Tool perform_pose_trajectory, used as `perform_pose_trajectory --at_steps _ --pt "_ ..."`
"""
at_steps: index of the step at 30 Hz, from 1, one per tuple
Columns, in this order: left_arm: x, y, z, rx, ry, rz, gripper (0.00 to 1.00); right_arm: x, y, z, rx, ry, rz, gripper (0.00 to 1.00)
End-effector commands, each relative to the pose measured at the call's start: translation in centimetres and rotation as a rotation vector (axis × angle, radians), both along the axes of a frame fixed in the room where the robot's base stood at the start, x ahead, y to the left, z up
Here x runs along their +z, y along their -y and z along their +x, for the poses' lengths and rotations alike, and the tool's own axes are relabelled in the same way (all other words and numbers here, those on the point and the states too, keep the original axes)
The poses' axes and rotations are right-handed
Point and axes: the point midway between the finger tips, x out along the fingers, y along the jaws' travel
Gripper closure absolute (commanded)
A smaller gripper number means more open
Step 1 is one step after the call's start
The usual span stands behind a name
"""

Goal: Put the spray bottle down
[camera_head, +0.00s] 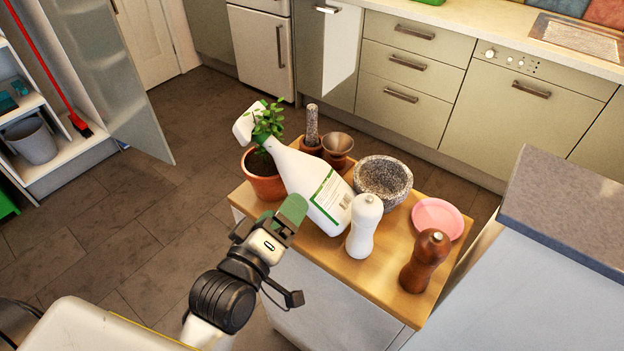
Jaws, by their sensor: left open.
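The white spray bottle (308,178) with a green-edged label is over the wooden top of a small cabinet (377,277). It is tilted, its trigger head up to the left in front of the potted plant, its base down toward the white mill. I cannot tell whether it leans on the pot or what bears its weight. My left gripper (291,213), with green finger pads, is open just in front and to the left of the bottle's lower body. Whether a finger touches the bottle is unclear. My right gripper is not in view.
Around the bottle stand a potted plant (264,176), a granite mortar (384,178), a brown cup (337,147), a white mill (363,228), a brown mill (424,262) and a pink plate (438,217). A grey-topped counter (570,215) is at right. Bare wood shows at the front.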

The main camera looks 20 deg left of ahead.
Motion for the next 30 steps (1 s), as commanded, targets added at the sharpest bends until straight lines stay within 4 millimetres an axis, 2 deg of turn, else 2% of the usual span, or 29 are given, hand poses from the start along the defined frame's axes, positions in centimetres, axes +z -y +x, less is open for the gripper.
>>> perform_pose_trajectory --at_steps 3,8,14,18,26,30 --pt "0.1 0.3 1.5 -0.001 0.001 0.002 0.1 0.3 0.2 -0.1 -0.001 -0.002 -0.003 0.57" --pt "0.1 0.6 2.4 0.0 -0.001 0.002 0.1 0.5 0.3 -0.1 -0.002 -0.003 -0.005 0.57" --pt "0.6 1.9 5.1 0.0 -0.001 0.003 0.1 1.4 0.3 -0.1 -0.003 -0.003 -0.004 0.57" --pt "0.3 2.0 6.7 -0.002 -0.002 0.003 0.1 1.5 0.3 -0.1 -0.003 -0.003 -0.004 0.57" --pt "0.2 2.1 7.0 -0.002 -0.002 0.004 0.1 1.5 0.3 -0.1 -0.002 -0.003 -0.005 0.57" --pt "0.2 2.1 7.0 -0.002 -0.002 0.004 0.29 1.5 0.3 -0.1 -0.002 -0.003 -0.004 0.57"
